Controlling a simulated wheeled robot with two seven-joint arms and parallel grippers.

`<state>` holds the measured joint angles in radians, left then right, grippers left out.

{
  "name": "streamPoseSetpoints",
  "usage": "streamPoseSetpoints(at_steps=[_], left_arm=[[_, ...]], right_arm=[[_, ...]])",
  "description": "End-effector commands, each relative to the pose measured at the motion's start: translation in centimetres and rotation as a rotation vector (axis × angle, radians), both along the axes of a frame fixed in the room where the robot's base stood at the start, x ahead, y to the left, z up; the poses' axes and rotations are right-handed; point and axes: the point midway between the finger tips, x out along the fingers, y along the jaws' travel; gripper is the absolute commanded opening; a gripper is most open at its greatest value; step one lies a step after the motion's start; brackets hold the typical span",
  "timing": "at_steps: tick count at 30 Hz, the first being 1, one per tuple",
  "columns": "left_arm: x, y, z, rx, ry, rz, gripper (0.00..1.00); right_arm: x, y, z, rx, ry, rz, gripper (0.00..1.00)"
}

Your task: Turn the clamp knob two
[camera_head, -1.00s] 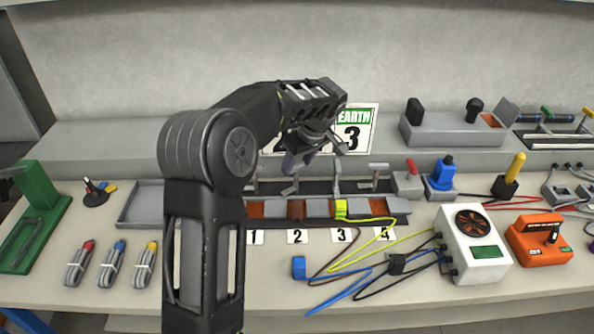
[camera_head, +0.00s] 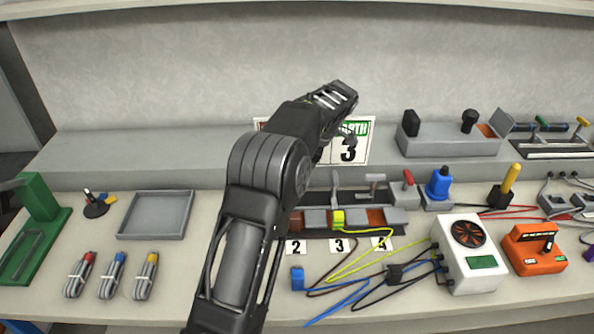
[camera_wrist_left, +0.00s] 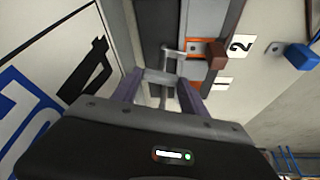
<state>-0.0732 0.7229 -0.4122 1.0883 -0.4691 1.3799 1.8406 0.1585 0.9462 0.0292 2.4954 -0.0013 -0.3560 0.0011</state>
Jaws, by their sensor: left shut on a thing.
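In the left wrist view, my left gripper (camera_wrist_left: 160,80) is shut on the bar of a grey clamp knob (camera_wrist_left: 160,76), with one purple-grey finger at each end. The clamp's bent rod leads to an orange terminal with a brown block (camera_wrist_left: 214,57), beside the number label 2 (camera_wrist_left: 241,45). In the head view, my left arm hides the fingertips and this knob. Label 2 (camera_head: 296,247) and the brown block (camera_head: 296,222) show right of the arm. My right gripper is not in view.
Clamps over slots 3 and 4 (camera_head: 375,184) stand close to the right. An EARTH sign (camera_head: 358,128) is behind. A white box with a fan (camera_head: 480,272) and loose cables lie front right. An empty grey tray (camera_head: 155,229) is left.

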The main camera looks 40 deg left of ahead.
Motion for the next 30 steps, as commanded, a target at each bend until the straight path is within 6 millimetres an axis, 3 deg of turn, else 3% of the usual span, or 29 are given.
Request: streamPoseSetpoints(at_steps=[12, 13, 21, 30], left_arm=[[0.08, 0.0, 0.03, -0.001, -0.003, 0.009, 0.1], [0.08, 0.0, 0.03, -0.001, -0.003, 0.009, 0.52], [0.04, 0.01, 0.01, 0.0, -0.002, 0.009, 0.73], [0.07, -0.07, 0.35, 0.0, -0.002, 0.009, 0.73]], right_arm=[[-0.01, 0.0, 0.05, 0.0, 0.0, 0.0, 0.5], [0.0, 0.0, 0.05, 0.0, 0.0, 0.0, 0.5], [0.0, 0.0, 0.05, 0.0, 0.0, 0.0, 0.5], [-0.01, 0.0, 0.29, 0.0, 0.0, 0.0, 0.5]])
